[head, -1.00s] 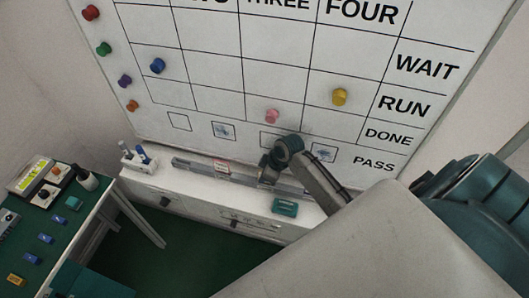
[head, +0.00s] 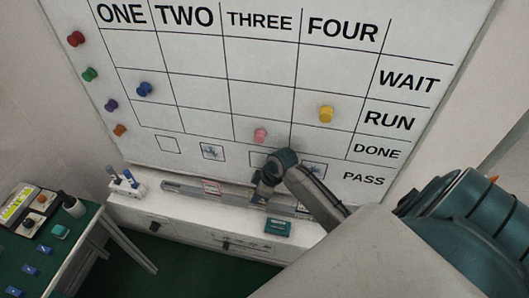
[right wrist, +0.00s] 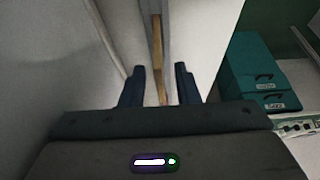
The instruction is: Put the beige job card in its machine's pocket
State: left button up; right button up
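My right gripper (head: 262,194) reaches down at the grey rail on the white ledge under the board, below column THREE. In the right wrist view its two dark fingers (right wrist: 160,85) are apart. A narrow tan strip (right wrist: 157,50) runs between and beyond them; it may be the beige job card seen edge-on, but I cannot tell for sure. No clear face of the card shows. Pocket outlines are in the board's PASS row, under ONE (head: 167,144), TWO (head: 212,152) and FOUR (head: 316,166); the one under THREE is partly hidden by my arm. My left gripper is out of view.
The grey rail (head: 185,188) lies along the ledge, with a teal box (head: 278,227) in front of it. A marker holder (head: 126,184) stands at the ledge's left end. Coloured magnets, such as the yellow one (head: 326,114), sit on the board. A green-topped table is at lower left.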

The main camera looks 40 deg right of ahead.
jog(key=b+v, duration=0.1)
jog(key=v, duration=0.8)
jog(key=shift+r+b, duration=0.4)
jog(key=shift+s+f, duration=0.1)
jog(key=shift+s, duration=0.1)
